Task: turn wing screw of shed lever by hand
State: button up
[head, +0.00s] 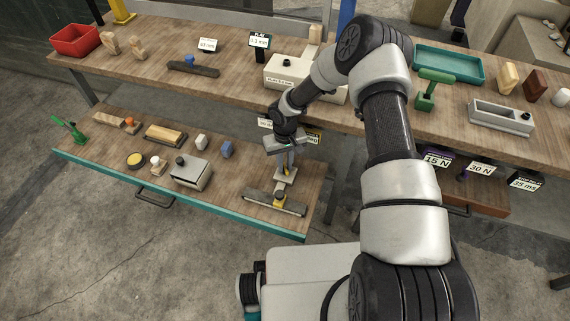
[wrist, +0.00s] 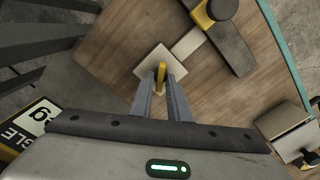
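The shed lever (head: 262,204) is a dark bar with a yellow hub and a pale arm ending in a light square plate, lying on the lower wooden shelf. It also shows in the wrist view (wrist: 232,48). The yellow wing screw (wrist: 161,76) stands upright over the square plate (wrist: 150,64). My gripper (wrist: 162,80) points down at the plate. In the head view my gripper (head: 289,160) partly hides the wing screw and plate.
A grey box with a black knob (head: 190,172) stands left of the lever on the lower shelf (head: 225,205). Blue and white small blocks lie behind it. The upper bench (head: 225,85) overhangs behind my arm, with a signed cream box (head: 283,75). The shelf's teal front edge is near the lever.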

jog(key=shift+o, duration=1.1)
